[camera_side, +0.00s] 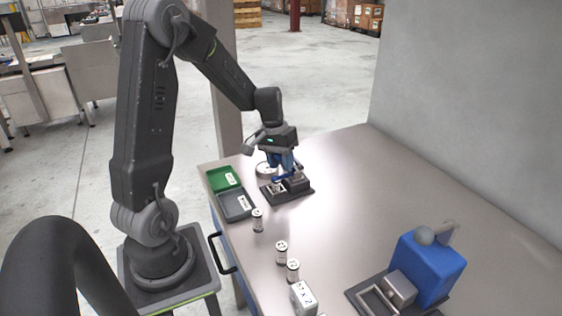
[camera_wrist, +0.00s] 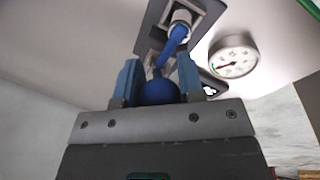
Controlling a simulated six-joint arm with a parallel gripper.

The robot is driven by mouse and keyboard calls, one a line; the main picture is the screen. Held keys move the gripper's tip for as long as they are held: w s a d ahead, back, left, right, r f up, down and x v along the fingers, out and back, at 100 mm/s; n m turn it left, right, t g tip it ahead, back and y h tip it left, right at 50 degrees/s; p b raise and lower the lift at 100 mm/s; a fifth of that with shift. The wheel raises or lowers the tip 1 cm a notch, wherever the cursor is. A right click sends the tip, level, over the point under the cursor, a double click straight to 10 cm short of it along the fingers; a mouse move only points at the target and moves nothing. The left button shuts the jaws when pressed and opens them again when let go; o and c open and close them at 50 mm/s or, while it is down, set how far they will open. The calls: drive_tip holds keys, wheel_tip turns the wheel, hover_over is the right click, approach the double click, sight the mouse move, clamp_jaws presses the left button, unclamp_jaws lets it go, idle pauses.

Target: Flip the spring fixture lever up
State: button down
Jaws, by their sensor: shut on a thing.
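The spring fixture (camera_side: 300,190) is a dark plate with metal blocks at the far end of the table. Its lever (camera_wrist: 173,44) is blue with a round blue ball knob (camera_wrist: 160,92) at its end. My gripper (camera_side: 284,168) is over the fixture, pointing down. In the wrist view my gripper (camera_wrist: 159,78) has its two blue fingers on either side of the ball knob, shut on it. The lever runs from the knob to a metal socket (camera_wrist: 180,22) on the plate. In the side view the fingers and wrist hide most of the lever, and its exact tilt is unclear.
A round dial gauge (camera_wrist: 233,57) stands close beside the fixture. A green tray (camera_side: 223,179) and a grey tray (camera_side: 236,205) lie left. Several labelled cylinders (camera_side: 257,220) and a box (camera_side: 303,298) line the front. A blue device (camera_side: 432,268) stands right; mid-table is clear.

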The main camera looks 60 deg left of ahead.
drive_tip(key=shift+w+r, duration=0.1)
drive_tip(key=w+g, duration=0.1)
drive_tip(key=g, duration=0.1)
drive_tip(key=w+r+g, duration=0.1)
drive_tip(key=g, duration=0.1)
drive_tip(key=shift+w, duration=0.1)
drive_tip(key=g, duration=0.1)
drive_tip(key=w+g, duration=0.2)
drive_tip(key=shift+w+r+n+g, duration=0.1)
drive_tip(key=shift+r+n+g, duration=0.2)
drive_tip(key=shift+g, duration=0.1)
drive_tip(key=shift+w, duration=0.8)
drive_tip(key=shift+w+f, duration=0.25)
drive_tip(key=shift+w, duration=0.9)
drive_tip(key=shift+d, duration=0.1)
drive_tip(key=c, duration=1.1)
unclamp_jaws()
drive_tip(key=o, duration=0.3)
drive_tip(key=shift+f, duration=0.1)
